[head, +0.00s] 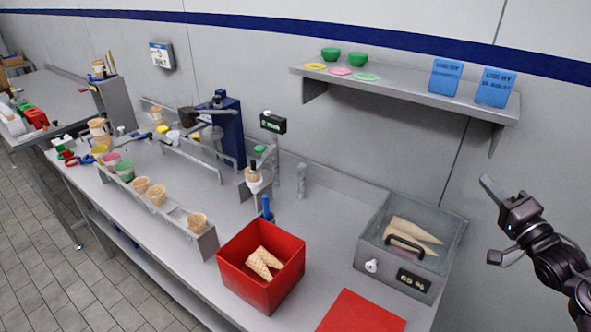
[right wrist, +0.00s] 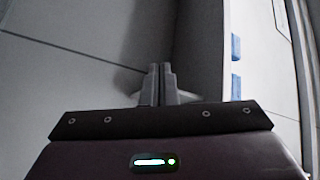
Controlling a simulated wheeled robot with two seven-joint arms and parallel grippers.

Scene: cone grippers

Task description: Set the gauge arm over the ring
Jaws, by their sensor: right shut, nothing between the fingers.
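A small gauge station stands at the middle of the bench in the head view. A light cone-shaped piece (head: 254,178) with a dark top sits at its holder, and I cannot clearly tell the ring from the gauge arm there. A blue upright handle (head: 267,207) stands just in front of it. My right gripper (head: 487,183) is at the far right, in the air right of the grey box and far from the gauge. It is shut and empty; the right wrist view shows its fingers together (right wrist: 160,82). My left gripper is out of view.
A red bin (head: 246,287) with cones stands at the front. A grey lidded box (head: 372,240) with cones is at right, a red mat (head: 362,315) before it. A shelf (head: 410,92) overhangs the back. A rack with cups (head: 185,221) runs along the left.

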